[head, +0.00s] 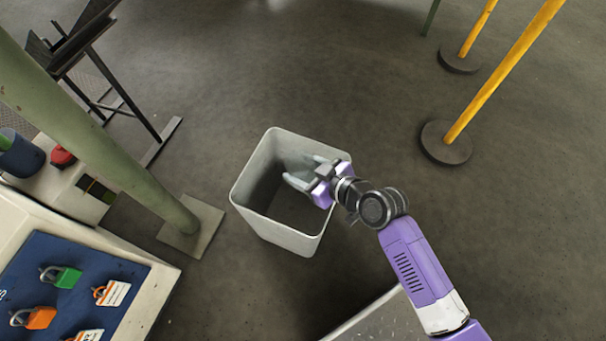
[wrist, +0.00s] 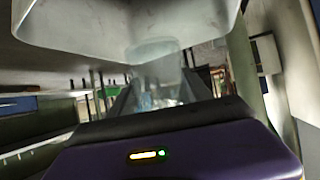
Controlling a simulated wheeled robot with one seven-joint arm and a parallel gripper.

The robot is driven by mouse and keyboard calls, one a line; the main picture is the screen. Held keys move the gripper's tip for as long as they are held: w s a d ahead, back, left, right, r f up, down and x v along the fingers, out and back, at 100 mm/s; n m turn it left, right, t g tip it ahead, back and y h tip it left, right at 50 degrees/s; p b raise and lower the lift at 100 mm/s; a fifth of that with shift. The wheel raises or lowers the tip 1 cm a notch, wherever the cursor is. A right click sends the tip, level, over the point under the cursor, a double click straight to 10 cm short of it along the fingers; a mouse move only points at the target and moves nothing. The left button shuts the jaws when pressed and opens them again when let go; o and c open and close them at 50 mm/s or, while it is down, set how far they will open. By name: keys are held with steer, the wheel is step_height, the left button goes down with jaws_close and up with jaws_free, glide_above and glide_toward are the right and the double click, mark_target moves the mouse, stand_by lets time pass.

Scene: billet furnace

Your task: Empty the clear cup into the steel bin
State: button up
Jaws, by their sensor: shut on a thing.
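The steel bin (head: 291,236) is a light grey, square, open-topped container on the floor at the middle of the head view. My gripper (head: 304,176) is over the bin's opening near its right rim, shut on the clear cup. The clear cup (wrist: 156,62) shows faintly between the fingers in the wrist view and is hard to make out in the head view. The bin's pale wall (wrist: 130,22) fills the top of the wrist view, so my wrist looks rolled over. The bin's visible floor looks dark and bare.
A green post (head: 120,150) and a panel with padlocks (head: 65,285) stand left of the bin. A dark metal stand (head: 85,60) is at the upper left. Yellow posts on round bases (head: 446,143) stand at the right. Floor behind the bin is clear.

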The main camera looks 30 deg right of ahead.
steer(key=shift+w+f+t+b, duration=0.1)
steer(key=shift+f+t+b, duration=0.45)
steer(key=shift+b, duration=1.6)
steer(key=shift+r+t+b, duration=0.15)
steer(key=shift+t+b, duration=0.2)
steer(key=shift+b, duration=0.7)
